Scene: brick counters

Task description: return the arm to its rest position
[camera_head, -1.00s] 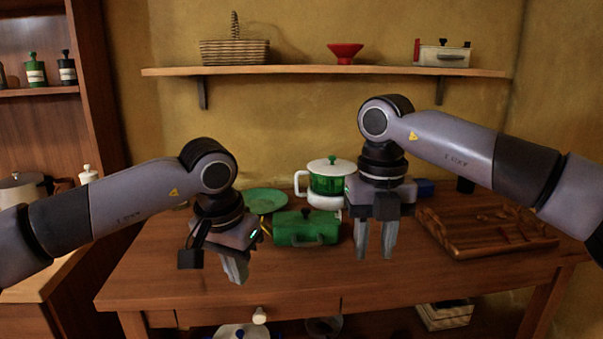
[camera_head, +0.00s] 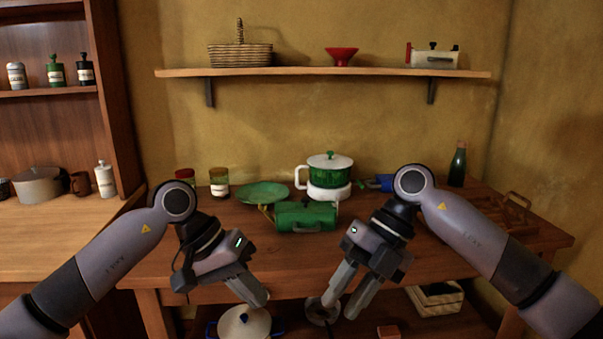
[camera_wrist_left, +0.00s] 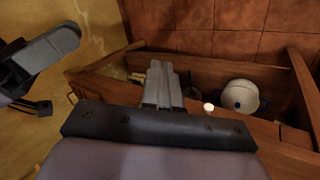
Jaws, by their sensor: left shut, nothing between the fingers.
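My left gripper (camera_head: 252,291) hangs in front of the wooden table's front edge in the head view, its fingers together and empty, pointing down and to the right. Its closed fingers (camera_wrist_left: 162,88) also show in the left wrist view, with nothing between them. My right gripper (camera_head: 340,308) is to the right, its two fingers apart with a gap between them, pointing down and to the left. I see nothing held in it. Both grippers are clear of the objects on the tabletop.
The wooden table (camera_head: 160,250) holds a green box (camera_head: 305,217), a green plate (camera_head: 264,192), a green-and-white pot (camera_head: 329,176), jars (camera_head: 219,181), a bottle (camera_head: 457,165) and a wooden tray (camera_head: 515,212). A white-lidded pot (camera_head: 245,325) sits below. A wall shelf (camera_head: 320,72) is above.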

